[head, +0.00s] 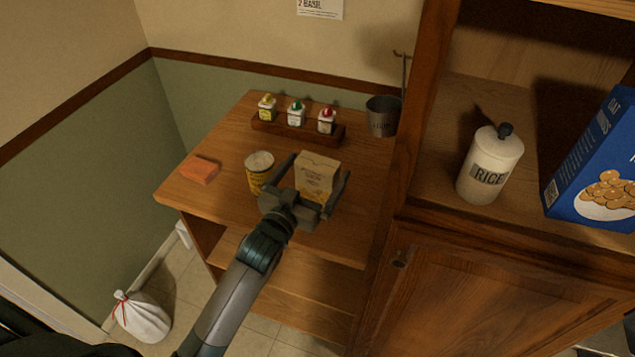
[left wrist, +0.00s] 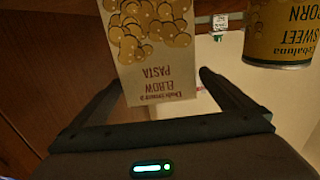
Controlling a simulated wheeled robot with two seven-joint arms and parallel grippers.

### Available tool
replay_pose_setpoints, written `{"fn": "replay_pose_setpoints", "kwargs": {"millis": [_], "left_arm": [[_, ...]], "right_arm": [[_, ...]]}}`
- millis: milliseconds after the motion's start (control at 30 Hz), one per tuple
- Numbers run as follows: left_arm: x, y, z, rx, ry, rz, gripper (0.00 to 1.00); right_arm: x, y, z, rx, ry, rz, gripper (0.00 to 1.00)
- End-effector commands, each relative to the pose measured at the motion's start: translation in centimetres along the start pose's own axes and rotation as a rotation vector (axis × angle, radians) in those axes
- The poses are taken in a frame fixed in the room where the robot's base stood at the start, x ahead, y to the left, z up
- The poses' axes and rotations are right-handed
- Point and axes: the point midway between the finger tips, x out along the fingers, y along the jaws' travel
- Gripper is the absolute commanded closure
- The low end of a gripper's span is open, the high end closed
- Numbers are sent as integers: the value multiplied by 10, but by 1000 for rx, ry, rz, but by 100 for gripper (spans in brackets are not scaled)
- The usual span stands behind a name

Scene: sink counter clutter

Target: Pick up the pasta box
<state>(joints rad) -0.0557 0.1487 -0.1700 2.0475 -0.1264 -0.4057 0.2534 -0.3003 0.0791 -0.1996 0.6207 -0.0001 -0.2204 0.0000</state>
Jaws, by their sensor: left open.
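The pasta box (head: 318,174) is a cream box standing on the wooden counter. In the left wrist view the box (left wrist: 152,60) appears upside down, with "ELBOW PASTA" lettering and a picture of pasta. My left gripper (head: 317,183) is open, with one finger on each side of the box in the head view. In the left wrist view the box's lettered end lies between the two fingers (left wrist: 165,95), with a visible gap on the right. I cannot tell whether the left finger touches it. My right gripper is not in view.
A yellow can (head: 259,172) stands close left of the left gripper; it also shows in the wrist view (left wrist: 279,35). An orange block (head: 200,170) lies farther left. A spice rack (head: 297,132) and metal cup (head: 382,117) stand behind. A tall wooden cabinet (head: 405,150) rises right.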

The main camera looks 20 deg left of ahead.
Motion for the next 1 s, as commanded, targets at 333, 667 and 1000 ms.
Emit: {"fn": "replay_pose_setpoints", "kwargs": {"millis": [333, 667, 1000], "left_arm": [[11, 0, -1, -1, -1, 0, 0], [46, 0, 3, 1, -1, -1, 0], [51, 1, 5, 0, 0, 0, 0]], "right_arm": [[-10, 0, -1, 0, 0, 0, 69], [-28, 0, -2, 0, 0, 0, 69], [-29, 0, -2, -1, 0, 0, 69]]}}
